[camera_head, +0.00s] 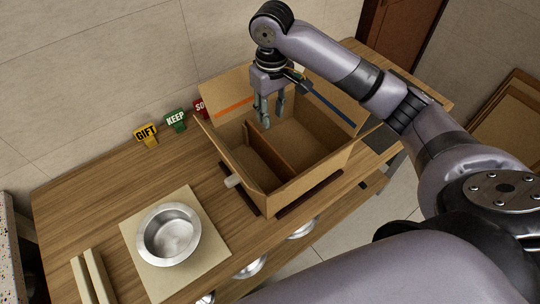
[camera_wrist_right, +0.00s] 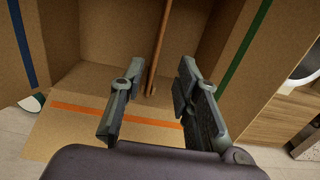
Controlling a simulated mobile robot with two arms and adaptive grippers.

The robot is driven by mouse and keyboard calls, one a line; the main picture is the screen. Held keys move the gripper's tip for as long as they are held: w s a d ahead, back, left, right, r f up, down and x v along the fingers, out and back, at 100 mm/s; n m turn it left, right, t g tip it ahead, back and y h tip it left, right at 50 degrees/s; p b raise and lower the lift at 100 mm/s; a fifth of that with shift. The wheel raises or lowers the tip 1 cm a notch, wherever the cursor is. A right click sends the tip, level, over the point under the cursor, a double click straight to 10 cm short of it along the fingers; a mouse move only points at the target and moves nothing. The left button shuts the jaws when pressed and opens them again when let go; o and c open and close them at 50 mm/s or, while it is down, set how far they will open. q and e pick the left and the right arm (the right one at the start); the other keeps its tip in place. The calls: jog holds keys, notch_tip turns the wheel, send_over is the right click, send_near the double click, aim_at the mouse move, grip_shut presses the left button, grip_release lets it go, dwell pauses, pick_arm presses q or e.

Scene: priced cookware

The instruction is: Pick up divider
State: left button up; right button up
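A thin brown cardboard divider (camera_head: 268,154) stands upright inside the open cardboard box (camera_head: 306,185) and splits its inside in two. In the right wrist view its edge (camera_wrist_right: 158,42) runs up the picture beyond the gap between the fingers. My right gripper (camera_head: 270,115) points down at the box's far side, near the divider's far end. It is open and empty, with clear space between its fingertips (camera_wrist_right: 158,88). I cannot tell how far the fingertips are above the divider. My left gripper is not in view.
A metal pan (camera_head: 168,236) sits on a square board (camera_head: 133,222) left of the box. Two pale strips (camera_head: 92,278) lie at the table's near left. GIFT (camera_head: 147,135), KEEP (camera_head: 176,120) and red (camera_head: 201,108) signs stand behind. The box's flaps are open.

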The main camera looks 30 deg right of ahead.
send_near(271, 145)
notch_tip(271, 145, down, 10)
jog(key=p, duration=0.2)
jog(key=shift+r+p, duration=0.1)
jog(key=shift+p, duration=0.3)
notch_tip(271, 145, down, 4)
jog(key=shift+r+p, duration=0.2)
jog(key=shift+p, duration=0.4)
jog(key=shift+f, duration=0.5)
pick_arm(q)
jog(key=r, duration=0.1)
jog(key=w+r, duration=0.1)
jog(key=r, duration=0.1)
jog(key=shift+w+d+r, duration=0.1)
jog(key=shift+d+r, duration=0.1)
pick_arm(e)
grip_shut()
